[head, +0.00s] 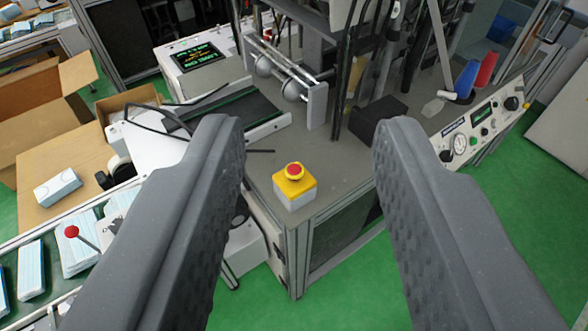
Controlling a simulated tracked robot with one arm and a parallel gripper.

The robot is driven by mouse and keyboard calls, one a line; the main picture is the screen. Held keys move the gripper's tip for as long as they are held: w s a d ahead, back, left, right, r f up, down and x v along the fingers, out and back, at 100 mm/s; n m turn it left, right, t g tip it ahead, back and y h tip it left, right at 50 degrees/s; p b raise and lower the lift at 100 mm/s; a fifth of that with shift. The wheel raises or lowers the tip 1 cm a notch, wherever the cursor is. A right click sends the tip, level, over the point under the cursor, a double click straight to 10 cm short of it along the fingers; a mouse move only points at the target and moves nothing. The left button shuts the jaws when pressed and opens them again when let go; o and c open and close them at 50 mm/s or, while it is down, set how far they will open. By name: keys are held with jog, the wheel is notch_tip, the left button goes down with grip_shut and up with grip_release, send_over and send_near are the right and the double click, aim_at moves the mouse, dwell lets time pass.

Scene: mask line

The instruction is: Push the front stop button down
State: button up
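The stop button (294,171) is a red mushroom head on a yellow-topped box (295,190) with a white lower part. The box sits near the front corner of the grey machine table (335,185). My gripper (308,130) is open, with its two dark grey fingers wide apart and nothing between them. In the picture the button lies in the gap between the fingers, nearer the left one. The fingers look nearer to the camera than the button, and I see no contact.
A small conveyor (235,110) and a black block (378,115) are on the table behind the button. A control panel (480,128) with a gauge is at right. A red-knobbed lever (71,231) is at lower left. Green floor (350,285) lies in front.

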grip_shut()
dwell(1.5)
